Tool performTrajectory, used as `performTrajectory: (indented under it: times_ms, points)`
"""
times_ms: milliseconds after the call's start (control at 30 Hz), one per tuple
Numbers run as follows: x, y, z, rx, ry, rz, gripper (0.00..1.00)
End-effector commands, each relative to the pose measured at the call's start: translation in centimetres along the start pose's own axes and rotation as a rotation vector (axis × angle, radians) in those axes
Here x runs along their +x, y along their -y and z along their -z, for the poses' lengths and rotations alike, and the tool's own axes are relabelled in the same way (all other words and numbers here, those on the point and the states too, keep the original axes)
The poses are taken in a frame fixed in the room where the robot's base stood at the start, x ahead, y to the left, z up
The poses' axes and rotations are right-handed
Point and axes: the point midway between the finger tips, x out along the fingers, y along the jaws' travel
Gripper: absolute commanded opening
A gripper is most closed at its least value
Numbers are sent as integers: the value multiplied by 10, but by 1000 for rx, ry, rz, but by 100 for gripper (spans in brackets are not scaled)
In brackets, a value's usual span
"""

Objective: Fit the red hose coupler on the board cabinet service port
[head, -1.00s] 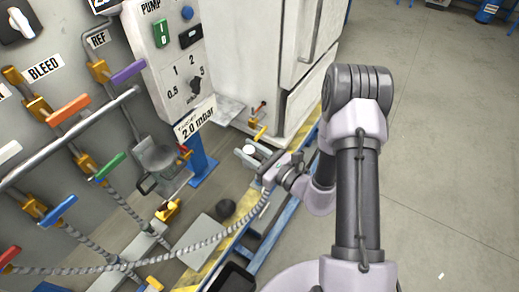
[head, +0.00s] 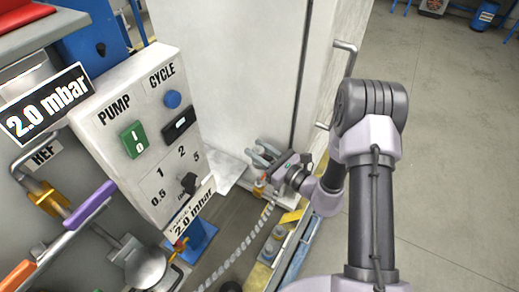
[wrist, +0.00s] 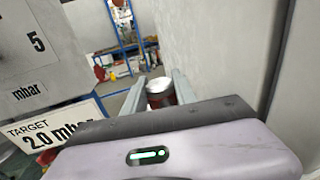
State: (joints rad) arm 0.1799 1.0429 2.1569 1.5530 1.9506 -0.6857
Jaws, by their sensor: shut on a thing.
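My gripper (head: 264,156) is beside the lower part of the white cabinet (head: 235,75) in the head view. Its fingers are shut on the red coupler, which has a pale round end. The coupler (wrist: 160,97) shows as a dark red body between the fingers in the wrist view. A grey braided hose (head: 243,247) hangs down from the gripper area. A small brass and red fitting (head: 260,187) shows just below my gripper, near the cabinet's foot; it looks like the service port, but the gripper partly hides it. The coupler appears apart from it.
The pump panel (head: 150,130) with its knob and green switch stands to the left. A 2.0 mbar sign (head: 45,105) and a purple-handled valve (head: 90,205) are farther left. Open floor (head: 450,150) lies to the right.

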Motion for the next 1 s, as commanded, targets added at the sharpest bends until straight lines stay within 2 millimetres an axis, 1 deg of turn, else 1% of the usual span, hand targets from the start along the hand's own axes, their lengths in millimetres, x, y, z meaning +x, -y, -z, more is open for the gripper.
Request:
performTrajectory:
  times_ms: [200, 267, 367, 600, 700, 800, 1000]
  points:
    - [0, 0, 1, 0, 1, 2, 0]
    - [0, 0, 4, 1, 0, 3, 0]
    - [0, 0, 14, 1, 0, 3, 0]
    - [0, 0, 45, 0, 1, 3, 0]
    - [0, 0, 55, 0, 1, 3, 0]
    - [0, 0, 59, 0, 1, 3, 0]
    - [0, 0, 58, 0, 1, 3, 0]
